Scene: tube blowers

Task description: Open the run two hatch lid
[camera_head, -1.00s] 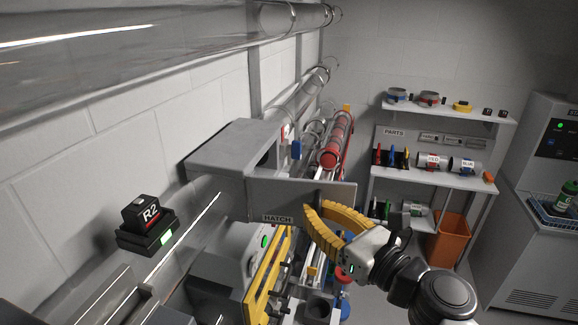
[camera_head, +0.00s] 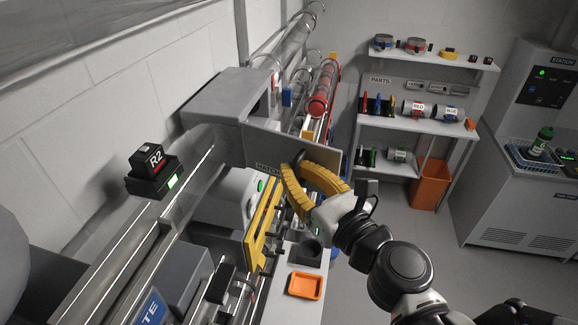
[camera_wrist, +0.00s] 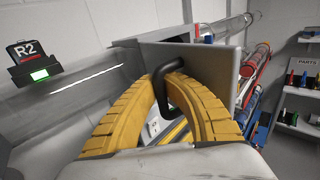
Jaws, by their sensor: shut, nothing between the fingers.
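The hatch lid (camera_head: 290,147) is a flat grey panel marked HATCH. It stands out at an angle from the front of a grey hatch box (camera_head: 228,92), with a dark gap along the box's right side. In the wrist view the lid (camera_wrist: 195,68) carries a black loop handle (camera_wrist: 175,88). My gripper (camera_head: 292,170) has yellow ribbed fingers, shut, with the tips at the handle against the lid's face. In the wrist view the handle crosses the fingertips (camera_wrist: 170,72); whether they pass through the loop is hard to tell. A black R2 sign (camera_head: 152,170) with a green light is left of the box.
Clear tubes and a red tube (camera_head: 322,88) run behind the lid. A yellow frame (camera_head: 262,222) and an orange tray (camera_head: 305,286) lie below it. A parts shelf (camera_head: 425,120), an orange bin (camera_head: 430,185) and a station cabinet stand right, with open floor before them.

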